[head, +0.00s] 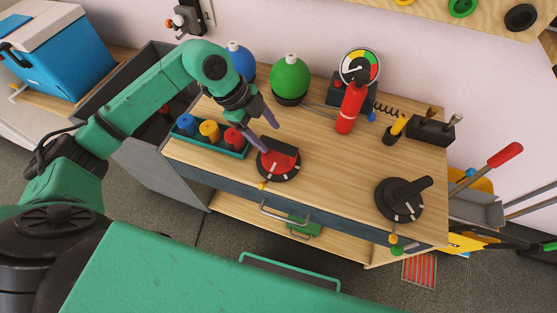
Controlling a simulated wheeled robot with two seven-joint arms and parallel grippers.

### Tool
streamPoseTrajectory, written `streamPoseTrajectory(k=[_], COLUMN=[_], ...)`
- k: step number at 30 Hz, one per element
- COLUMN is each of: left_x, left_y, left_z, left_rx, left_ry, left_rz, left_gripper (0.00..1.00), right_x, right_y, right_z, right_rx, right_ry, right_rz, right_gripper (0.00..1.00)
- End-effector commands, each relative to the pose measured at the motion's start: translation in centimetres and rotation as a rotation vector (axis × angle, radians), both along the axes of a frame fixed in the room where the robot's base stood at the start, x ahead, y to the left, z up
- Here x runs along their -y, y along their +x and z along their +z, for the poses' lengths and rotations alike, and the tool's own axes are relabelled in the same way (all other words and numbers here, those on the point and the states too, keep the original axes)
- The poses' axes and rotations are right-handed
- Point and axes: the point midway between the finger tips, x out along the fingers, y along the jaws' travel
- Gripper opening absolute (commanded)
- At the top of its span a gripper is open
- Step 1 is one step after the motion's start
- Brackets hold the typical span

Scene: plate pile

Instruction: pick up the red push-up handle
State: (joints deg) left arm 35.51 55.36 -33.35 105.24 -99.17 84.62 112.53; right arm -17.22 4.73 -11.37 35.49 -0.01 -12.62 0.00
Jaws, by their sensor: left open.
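The red push-up handle (281,151) sits on a round black base with pale marks, near the front middle of the wooden bench top (318,170). My left gripper (268,135) reaches down from the left, just above and behind the handle. Its two purple fingers are apart with nothing between them. One fingertip overlaps the left side of the handle in the picture; I cannot tell whether they touch. My right gripper is not in view.
A teal tray (203,148) with several coloured pieces is left of the handle. A black push-up handle (405,198) stands at the front right. A red cylinder (350,108), gauge (359,67) and green ball (290,74) are behind. Bare wood lies between the two handles.

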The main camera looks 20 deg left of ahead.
Motion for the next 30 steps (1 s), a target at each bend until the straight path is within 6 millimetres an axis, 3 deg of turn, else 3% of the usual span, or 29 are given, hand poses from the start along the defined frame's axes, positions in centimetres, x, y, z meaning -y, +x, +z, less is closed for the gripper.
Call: streamPoseTrajectory(k=[12, 18, 19, 20, 24, 30], left_x=[2.6, 2.7, 2.7, 2.7, 2.6, 2.6], left_y=[0.9, 1.0, 1.0, 1.0, 1.0, 1.0], left_z=[-5.9, -6.1, -6.1, -6.1, -6.1, -6.1], left_rx=[0.0, 0.001, 0.001, 0.001, 0.001, 0.002], left_ry=[-0.004, -0.003, -0.003, -0.003, -0.003, -0.003], left_rz=[-0.002, -0.002, -0.002, -0.002, -0.002, -0.003], left_gripper=[0.69, 0.69, 0.65, 0.54, 0.0, 0.0], right_x=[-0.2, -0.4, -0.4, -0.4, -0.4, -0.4], right_y=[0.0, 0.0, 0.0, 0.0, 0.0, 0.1], right_z=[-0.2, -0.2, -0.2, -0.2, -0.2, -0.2], right_rx=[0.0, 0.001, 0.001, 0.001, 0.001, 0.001], right_ry=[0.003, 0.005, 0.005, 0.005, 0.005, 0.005], right_rz=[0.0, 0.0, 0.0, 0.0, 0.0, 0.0], right_gripper=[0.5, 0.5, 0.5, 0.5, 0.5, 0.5])
